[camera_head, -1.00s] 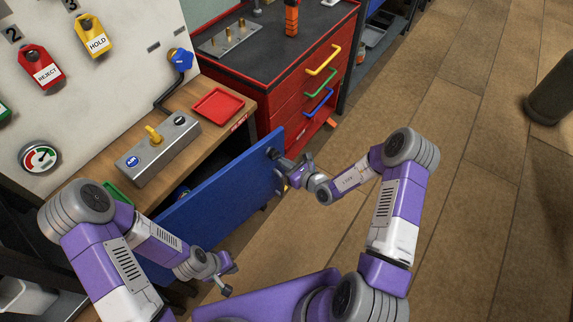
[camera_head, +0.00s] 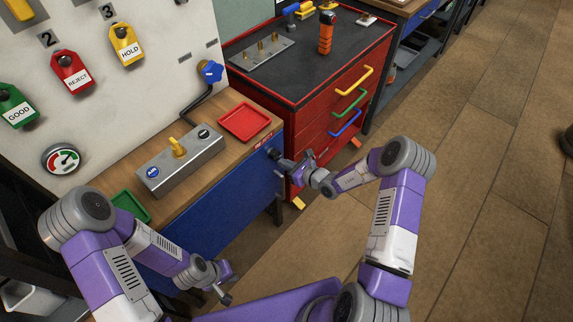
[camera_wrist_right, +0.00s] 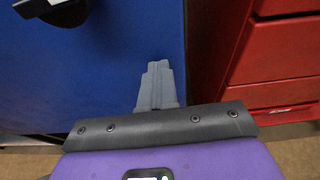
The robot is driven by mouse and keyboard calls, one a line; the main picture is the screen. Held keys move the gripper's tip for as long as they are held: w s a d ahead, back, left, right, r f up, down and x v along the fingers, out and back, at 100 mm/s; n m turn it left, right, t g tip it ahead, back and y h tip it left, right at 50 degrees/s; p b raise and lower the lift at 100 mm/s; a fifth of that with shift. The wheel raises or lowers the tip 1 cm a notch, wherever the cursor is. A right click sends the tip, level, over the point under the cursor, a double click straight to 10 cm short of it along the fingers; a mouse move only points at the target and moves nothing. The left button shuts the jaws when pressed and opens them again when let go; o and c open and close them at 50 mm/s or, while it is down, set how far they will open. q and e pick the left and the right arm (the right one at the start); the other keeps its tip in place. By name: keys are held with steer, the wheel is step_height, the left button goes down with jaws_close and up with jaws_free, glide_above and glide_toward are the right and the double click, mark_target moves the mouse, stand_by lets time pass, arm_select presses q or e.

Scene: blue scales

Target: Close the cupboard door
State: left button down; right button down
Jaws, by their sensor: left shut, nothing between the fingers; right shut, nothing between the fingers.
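The blue cupboard door (camera_head: 228,208) stands under the wooden bench, its top edge close along the bench front; I cannot tell whether a small gap is left. Its dark knob (camera_head: 274,154) is near the upper right corner, and also shows in the right wrist view (camera_wrist_right: 62,10). My right gripper (camera_head: 297,167) is shut and empty, in front of the door's right side by the knob. In the right wrist view its fingers (camera_wrist_right: 157,85) point at the blue panel; contact is unclear. My left gripper (camera_head: 225,285) is shut and empty, low in front of the door's left part.
A red drawer cabinet (camera_head: 315,105) with coloured handles stands just right of the door. On the bench are a red tray (camera_head: 244,122), a grey switch box (camera_head: 180,160) and a green tray (camera_head: 131,206). The tiled floor (camera_head: 480,190) to the right is clear.

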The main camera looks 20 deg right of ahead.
steer(key=shift+w+a+r, duration=0.35)
steer(key=shift+a+r, duration=0.05)
steer(key=shift+a, duration=0.1)
steer(key=f+p+v, duration=0.2)
steer(key=p+v, duration=0.2)
steer(key=v, duration=1)
steer(key=shift+s+d, duration=0.45)
steer(key=shift+s, duration=0.05)
